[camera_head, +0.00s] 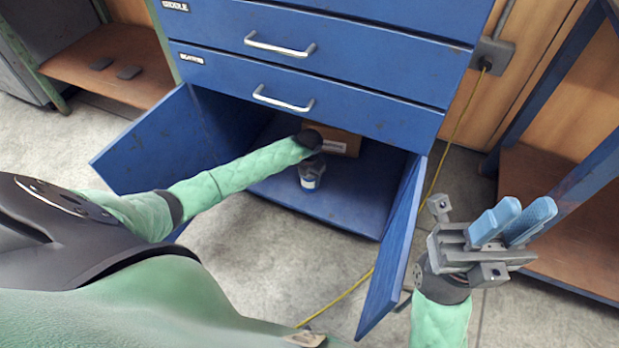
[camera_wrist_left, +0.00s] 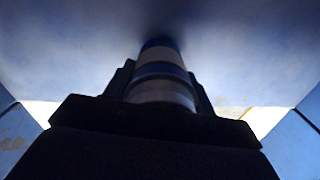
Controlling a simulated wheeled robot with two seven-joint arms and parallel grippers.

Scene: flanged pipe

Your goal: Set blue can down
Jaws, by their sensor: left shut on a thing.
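The blue can (camera_head: 310,181) is inside the open lower compartment of the blue cabinet, above or on its floor; I cannot tell whether it touches. It looks upright, with a blue and pale band showing. My left gripper (camera_head: 311,164) reaches in from the left and is shut on the can. In the left wrist view the can (camera_wrist_left: 162,75) sits between the dark fingers, its far end near a blue-grey surface.
A cardboard box (camera_head: 335,140) stands behind the can. The cabinet doors, left (camera_head: 150,145) and right (camera_head: 396,245), are swung open on both sides. The compartment floor (camera_head: 350,204) is bare to the right of the can. A yellow cable (camera_head: 345,293) lies on the ground.

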